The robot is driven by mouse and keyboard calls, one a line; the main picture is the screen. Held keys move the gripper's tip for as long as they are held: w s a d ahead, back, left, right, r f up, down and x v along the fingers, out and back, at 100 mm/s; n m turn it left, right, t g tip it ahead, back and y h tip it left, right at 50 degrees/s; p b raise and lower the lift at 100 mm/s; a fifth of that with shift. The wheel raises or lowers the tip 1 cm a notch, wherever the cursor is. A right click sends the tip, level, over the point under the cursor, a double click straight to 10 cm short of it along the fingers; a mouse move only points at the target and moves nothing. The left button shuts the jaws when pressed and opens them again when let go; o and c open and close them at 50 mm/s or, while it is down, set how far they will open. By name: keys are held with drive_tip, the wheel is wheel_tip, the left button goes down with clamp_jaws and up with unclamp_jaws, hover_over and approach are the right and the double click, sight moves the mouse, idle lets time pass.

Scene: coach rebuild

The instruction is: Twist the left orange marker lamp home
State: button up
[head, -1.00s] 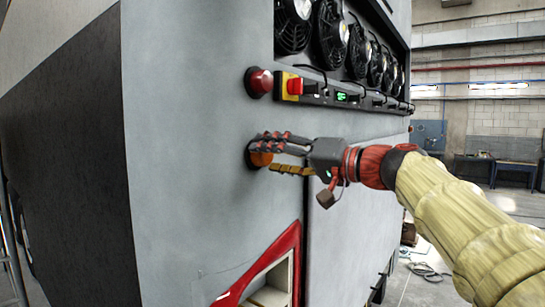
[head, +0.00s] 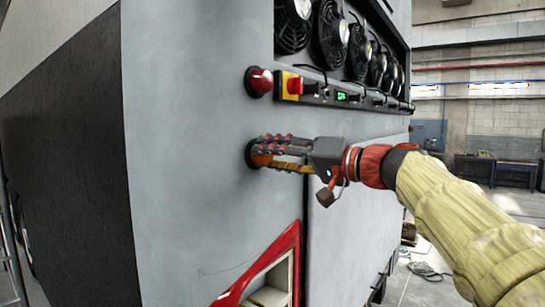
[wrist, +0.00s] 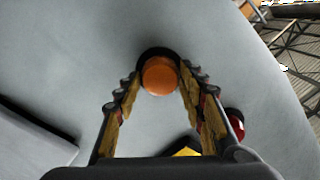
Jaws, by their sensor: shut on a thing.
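The orange marker lamp (head: 261,159) sits low in its dark round base on the grey panel, below a red lamp. My gripper (head: 264,152) reaches it from the right and is shut on it, with one finger above and one below. The fingers hide most of the lamp in the head view. In the wrist view the round orange face of the lamp (wrist: 160,76) shows between the two fingertips, with the dark ring behind it. From these views I cannot tell how the lamp is turned in its base.
The red lamp (head: 258,82) sticks out above my gripper, beside a yellow and red switch (head: 291,86). Several black fans (head: 331,35) fill the recess higher up. A red-framed opening (head: 270,270) lies below. The panel around the lamp is flat and clear.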

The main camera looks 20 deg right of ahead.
drive_tip(key=m+p, duration=0.2)
drive_tip(key=m, duration=0.9)
drive_tip(key=shift+f+m, duration=0.1)
drive_tip(key=shift+m, duration=0.2)
idle(0.5)
drive_tip(key=o, duration=1.2)
drive_tip(key=shift+c, duration=0.2)
drive_tip(key=v, duration=1.2)
